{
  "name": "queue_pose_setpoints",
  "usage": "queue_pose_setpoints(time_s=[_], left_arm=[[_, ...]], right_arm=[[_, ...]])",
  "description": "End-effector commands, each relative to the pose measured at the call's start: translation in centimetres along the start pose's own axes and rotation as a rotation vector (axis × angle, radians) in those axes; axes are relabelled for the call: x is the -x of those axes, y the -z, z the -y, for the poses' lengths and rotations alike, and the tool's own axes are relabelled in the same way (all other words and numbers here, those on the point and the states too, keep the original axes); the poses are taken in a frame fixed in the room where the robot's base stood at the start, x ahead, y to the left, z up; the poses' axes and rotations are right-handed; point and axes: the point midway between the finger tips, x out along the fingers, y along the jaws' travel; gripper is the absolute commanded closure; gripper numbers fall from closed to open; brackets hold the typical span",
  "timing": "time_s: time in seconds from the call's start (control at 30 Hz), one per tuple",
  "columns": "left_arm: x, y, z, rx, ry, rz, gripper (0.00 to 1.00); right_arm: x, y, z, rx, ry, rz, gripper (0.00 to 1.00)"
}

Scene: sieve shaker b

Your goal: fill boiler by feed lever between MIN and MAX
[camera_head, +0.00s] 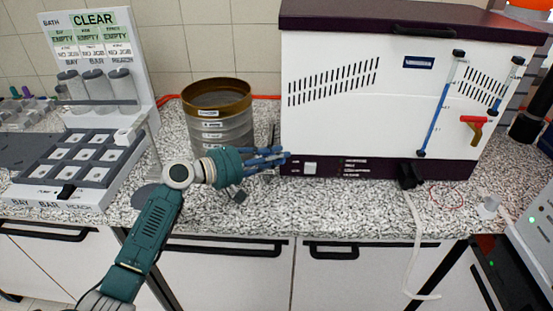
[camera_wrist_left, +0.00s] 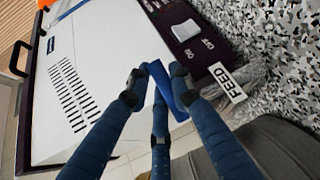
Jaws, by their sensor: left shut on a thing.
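The boiler (camera_head: 330,125) is a white box with a dark purple lid and base strip at the back of the counter. A slanted gauge tube (camera_head: 432,118) on its front shows blue along the lower part and pale near the top; its small marks are unreadable. My left gripper (camera_head: 286,156) is at the boiler's lower left corner. In the left wrist view its fingers are shut on a blue feed lever (camera_wrist_left: 162,78), partly hidden by them. A white FEED label (camera_wrist_left: 227,82) is beside it. My right gripper is not seen.
A stack of sieves (camera_head: 222,128) stands left of the boiler, close behind my left wrist. A display stand with jars and a tray (camera_head: 58,195) is at the left. A red handle (camera_head: 474,125) is on the boiler's right front. Speckled counter (camera_head: 335,208) is clear in front.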

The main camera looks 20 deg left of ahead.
Motion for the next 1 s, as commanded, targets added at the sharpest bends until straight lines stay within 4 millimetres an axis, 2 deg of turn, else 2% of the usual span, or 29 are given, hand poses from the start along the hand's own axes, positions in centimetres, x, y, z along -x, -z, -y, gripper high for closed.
queue_pose_setpoints(time_s=[0.2, 0.23, 0.3, 0.67, 0.77, 1.0], left_arm=[[0.0, -0.1, 0.2, 0.002, 0.004, 0.001, 1.0], [0.0, -0.1, 0.2, 0.002, 0.004, 0.001, 0.73], [0.0, -0.1, 0.2, 0.002, 0.004, 0.001, 0.6], [0.3, 0.0, 0.1, 0.001, 0.002, -0.001, 0.6], [1.4, 0.0, 0.2, 0.001, 0.002, -0.001, 0.6], [6.5, 0.0, 0.3, 0.0, 0.006, -0.002, 0.6]], right_arm=[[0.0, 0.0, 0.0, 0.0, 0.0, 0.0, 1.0], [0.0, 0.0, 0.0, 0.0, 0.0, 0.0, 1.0], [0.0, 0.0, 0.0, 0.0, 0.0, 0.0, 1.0], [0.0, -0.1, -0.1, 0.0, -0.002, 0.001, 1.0], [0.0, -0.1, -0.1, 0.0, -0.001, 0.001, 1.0], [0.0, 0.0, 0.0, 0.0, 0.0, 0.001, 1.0]])
